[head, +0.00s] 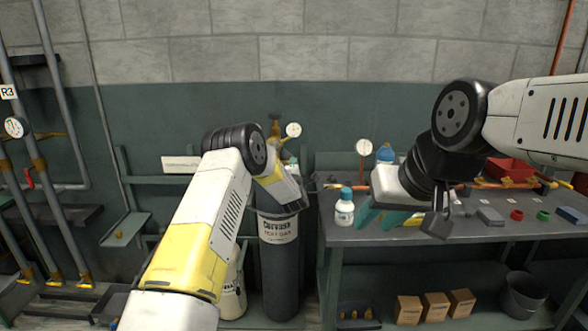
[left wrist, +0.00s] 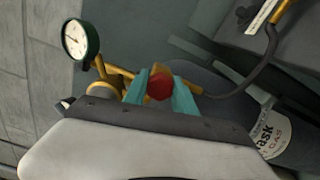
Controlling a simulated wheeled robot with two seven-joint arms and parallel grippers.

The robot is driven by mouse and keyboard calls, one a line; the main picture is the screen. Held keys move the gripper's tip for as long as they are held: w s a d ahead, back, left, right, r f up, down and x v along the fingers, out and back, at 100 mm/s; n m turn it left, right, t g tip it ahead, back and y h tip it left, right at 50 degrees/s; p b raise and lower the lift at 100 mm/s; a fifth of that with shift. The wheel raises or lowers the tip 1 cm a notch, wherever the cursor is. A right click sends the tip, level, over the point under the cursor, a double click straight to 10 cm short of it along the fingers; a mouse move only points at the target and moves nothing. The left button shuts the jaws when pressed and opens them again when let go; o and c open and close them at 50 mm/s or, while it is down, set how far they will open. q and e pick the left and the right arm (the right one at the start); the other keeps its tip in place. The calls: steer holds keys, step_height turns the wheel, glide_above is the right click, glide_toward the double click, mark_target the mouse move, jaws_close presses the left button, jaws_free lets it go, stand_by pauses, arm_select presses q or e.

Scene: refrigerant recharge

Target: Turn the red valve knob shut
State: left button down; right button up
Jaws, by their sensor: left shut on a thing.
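The red valve knob (left wrist: 160,87) shows in the left wrist view, on a brass valve fitting beside a round pressure gauge (left wrist: 80,42). My left gripper (left wrist: 160,82) has its two teal fingers on either side of the knob and is shut on it.
The workbench (head: 450,235) holds a white bottle with a blue cap (head: 344,212), close left of my right gripper, and a red bin (head: 512,170). Boxes (head: 436,308) and a bucket (head: 524,296) stand below. A hose (left wrist: 262,72) runs from the valve.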

arm_select(q)
steer(key=m, duration=0.5)
steer(key=shift+f+m, duration=0.1)
steer(key=shift+m, duration=0.2)
steer(key=m, duration=1.1)
steer(key=shift+f, duration=0.1)
steer(key=m, duration=0.5)
steer(key=shift+m, duration=0.3)
steer(key=shift+a+f, duration=0.1)
steer(key=c, duration=1)
jaws_free()
steer(key=shift+s, duration=0.15)
